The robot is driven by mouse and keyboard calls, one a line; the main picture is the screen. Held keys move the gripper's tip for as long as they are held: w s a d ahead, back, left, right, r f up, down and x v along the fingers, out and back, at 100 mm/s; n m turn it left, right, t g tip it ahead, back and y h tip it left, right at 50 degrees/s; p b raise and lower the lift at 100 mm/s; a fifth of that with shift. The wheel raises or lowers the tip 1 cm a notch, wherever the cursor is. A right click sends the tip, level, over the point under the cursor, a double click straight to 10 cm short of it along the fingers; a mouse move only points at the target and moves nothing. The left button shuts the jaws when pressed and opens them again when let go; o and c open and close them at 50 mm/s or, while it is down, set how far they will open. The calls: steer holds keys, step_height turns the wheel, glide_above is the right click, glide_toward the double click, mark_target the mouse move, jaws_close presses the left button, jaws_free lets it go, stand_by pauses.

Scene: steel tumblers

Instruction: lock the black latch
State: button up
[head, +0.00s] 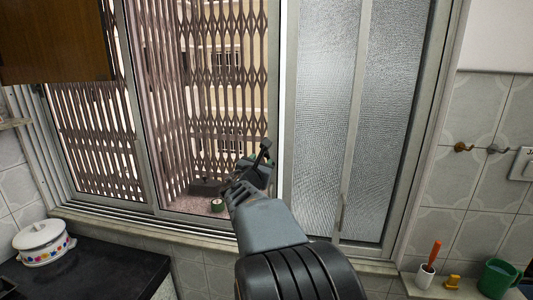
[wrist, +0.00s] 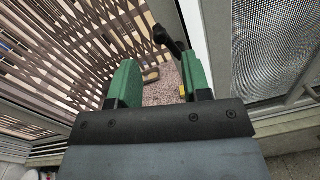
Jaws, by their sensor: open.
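The black latch (wrist: 172,38) shows in the wrist view as a dark handle by the light window frame, beyond my fingers and nearer the right one. In the head view the latch (head: 265,147) is a small dark bar just left of the bright upright frame. My gripper (wrist: 159,68) is open, with its two green fingers spread and nothing between them. In the head view my gripper (head: 252,168) is just below the latch, and my arm hides part of the frame beneath. I cannot tell whether a finger touches the latch.
A frosted sliding pane (head: 320,90) is right of the frame; a metal lattice (head: 225,60) stands outside. A white pot (head: 42,243) sits on the black counter (head: 95,270) at left. A green mug (head: 497,278) and a white cup (head: 425,276) stand at lower right.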

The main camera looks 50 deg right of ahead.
mark_target(266, 155)
steer(key=p+x, duration=0.1)
steer(key=x, duration=0.6)
steer(key=shift+d+p, duration=0.15)
steer(key=shift+p, duration=0.25)
